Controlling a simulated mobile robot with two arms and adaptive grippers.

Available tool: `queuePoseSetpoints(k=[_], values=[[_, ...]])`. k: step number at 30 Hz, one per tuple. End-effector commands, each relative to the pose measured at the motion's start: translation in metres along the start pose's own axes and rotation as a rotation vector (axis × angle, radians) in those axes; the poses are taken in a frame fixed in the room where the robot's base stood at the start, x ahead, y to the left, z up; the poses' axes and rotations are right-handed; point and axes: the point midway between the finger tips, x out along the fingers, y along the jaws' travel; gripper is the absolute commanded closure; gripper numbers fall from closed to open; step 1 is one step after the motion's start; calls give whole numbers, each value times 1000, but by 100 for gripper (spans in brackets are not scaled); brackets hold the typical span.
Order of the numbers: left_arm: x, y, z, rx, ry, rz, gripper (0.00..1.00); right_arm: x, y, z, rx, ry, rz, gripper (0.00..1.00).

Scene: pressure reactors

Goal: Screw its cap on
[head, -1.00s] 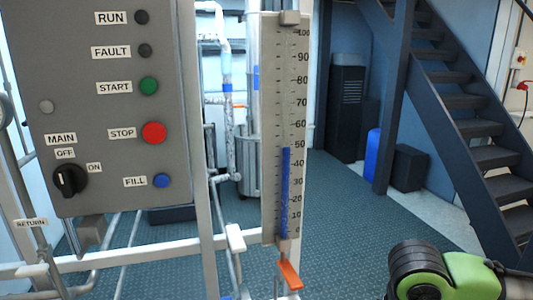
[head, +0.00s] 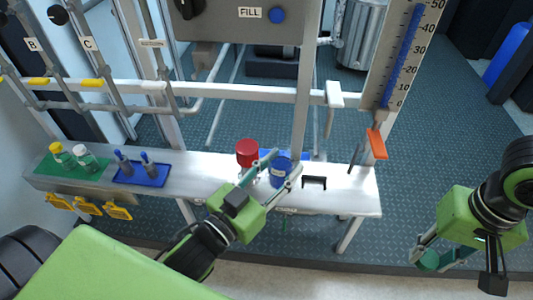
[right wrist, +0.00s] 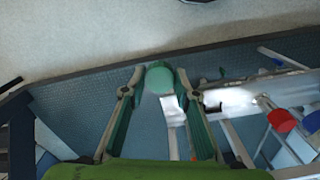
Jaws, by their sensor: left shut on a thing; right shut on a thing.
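A blue jar (head: 281,172) with a pale label stands on the steel bench (head: 340,200). My left gripper (head: 282,168) has its fingers around the jar and is shut on it. A round green cap (head: 429,261) is held between the fingertips of my right gripper (head: 430,256), in the air to the right of the bench and apart from the jar. In the right wrist view the green cap (right wrist: 160,78) sits between the fingertips. The blue jar (right wrist: 310,122) also shows at that view's right edge.
A red-topped container (head: 247,152) stands just left of the jar. A black bracket (head: 314,182) is to its right. A blue tray (head: 141,174) and a green mat (head: 70,163) with small bottles lie further left. Pipes and an orange lever (head: 377,143) are behind the bench.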

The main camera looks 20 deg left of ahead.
Motion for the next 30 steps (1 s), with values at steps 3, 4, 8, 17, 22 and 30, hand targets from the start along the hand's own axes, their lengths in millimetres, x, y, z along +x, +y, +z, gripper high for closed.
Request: queuePoseSetpoints(k=[3, 4, 8, 17, 22, 30], values=[[3, 21, 2, 7, 2, 108, 100, 0, 0, 0, 0, 0, 0, 80], [4, 27, 2, 7, 3, 135, 100, 0, 0, 0, 0, 0, 0, 80], [8, 49, 6, 6, 4, 247, 100, 0, 0, 0, 0, 0, 0, 80], [12, 80, 10, 1, 3, 399, 100, 0, 0, 0, 0, 0, 0, 80], [12, 83, 11, -1, 2, 417, 100, 0, 0, 0, 0, 0, 0, 80], [12, 83, 12, -2, 0, 416, 100, 0, 0, 0, 0, 0, 0, 80]])
